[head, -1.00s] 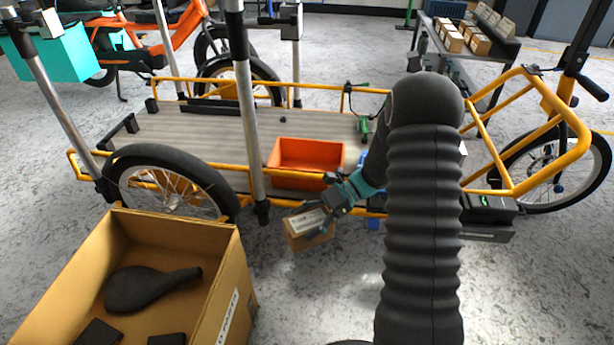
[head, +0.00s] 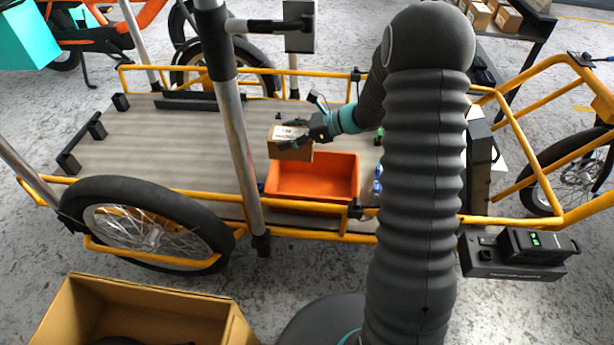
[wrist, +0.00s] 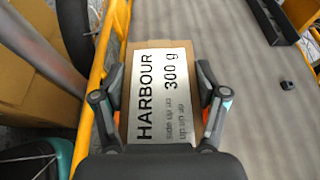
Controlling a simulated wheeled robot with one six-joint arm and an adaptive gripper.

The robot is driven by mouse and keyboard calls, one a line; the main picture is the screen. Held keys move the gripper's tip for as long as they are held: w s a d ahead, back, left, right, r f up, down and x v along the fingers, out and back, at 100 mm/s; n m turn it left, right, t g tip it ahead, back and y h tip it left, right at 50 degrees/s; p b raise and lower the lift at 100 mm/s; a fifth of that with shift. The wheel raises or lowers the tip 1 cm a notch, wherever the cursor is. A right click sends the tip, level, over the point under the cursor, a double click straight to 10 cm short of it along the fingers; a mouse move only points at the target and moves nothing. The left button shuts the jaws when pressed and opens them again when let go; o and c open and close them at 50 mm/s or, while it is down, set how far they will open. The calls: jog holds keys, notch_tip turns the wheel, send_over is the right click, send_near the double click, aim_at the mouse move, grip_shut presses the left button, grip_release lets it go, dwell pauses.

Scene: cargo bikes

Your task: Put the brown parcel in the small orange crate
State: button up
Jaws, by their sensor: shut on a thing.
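The brown parcel (head: 289,152) is a small cardboard box with a white label on top. In the wrist view the parcel (wrist: 165,60) fills the space between both fingers, and its label reads HARBOUR 300 g. My gripper (head: 303,137) is shut on it; the fingers (wrist: 160,85) press on opposite sides. The small orange crate (head: 335,178) sits on the cargo bike's deck near its front rail. In the head view the parcel overlaps the crate's back left rim and looks raised. Whether it is directly over the opening I cannot tell. The visible crate floor looks empty.
The wooden cargo deck (head: 160,140) has yellow rails (head: 300,233) around it. A silver post (head: 236,130) stands just left of the crate. A cardboard box (head: 150,305) is at the front left. A black box with a green display (head: 535,244) is at the right.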

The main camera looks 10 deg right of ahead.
notch_tip(320, 180, down, 18)
jog(key=shift+w+b, duration=0.15)
jog(key=shift+b, duration=0.35)
jog(key=o, duration=1.4)
